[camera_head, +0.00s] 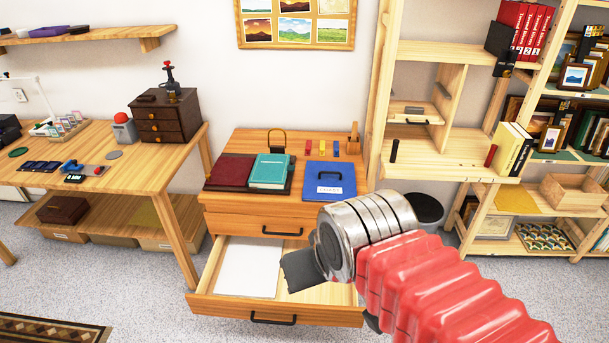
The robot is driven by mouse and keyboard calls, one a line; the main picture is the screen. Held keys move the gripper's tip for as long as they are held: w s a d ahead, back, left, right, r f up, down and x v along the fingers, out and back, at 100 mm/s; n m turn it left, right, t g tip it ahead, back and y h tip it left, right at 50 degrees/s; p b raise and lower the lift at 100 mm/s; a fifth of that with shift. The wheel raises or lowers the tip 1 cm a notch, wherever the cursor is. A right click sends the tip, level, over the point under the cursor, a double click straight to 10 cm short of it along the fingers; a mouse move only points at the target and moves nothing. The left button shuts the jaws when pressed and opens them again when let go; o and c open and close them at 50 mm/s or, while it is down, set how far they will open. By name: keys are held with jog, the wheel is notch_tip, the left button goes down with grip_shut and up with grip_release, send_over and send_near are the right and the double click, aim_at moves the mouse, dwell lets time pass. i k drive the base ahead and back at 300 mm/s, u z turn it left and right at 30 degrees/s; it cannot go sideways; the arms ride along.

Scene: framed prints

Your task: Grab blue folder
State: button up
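A blue folder (345,186) with a dark handle and a small pale label lies flat on the wooden drawer cabinet (235,212), at the right of its top. My arm comes in from the lower right, with a red ribbed sleeve and a silver wrist. My gripper (300,270) shows as a dark grey piece at the wrist's left end, below the folder in the picture and over the open lower drawer (322,292). It appears apart from the folder. Whether its fingers are open or shut is hidden.
A teal book (270,171) and a dark red one (231,169) lie left of the folder. A padlock-shaped object (276,140) and small coloured blocks are behind. The lower drawer sticks out and holds a white sheet (248,266). Wooden shelves (445,172) stand right.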

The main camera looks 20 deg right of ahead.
aim_at(325, 181)
jog(key=u, duration=0.3)
jog(key=i, duration=1.35)
jog(key=z, duration=0.2)
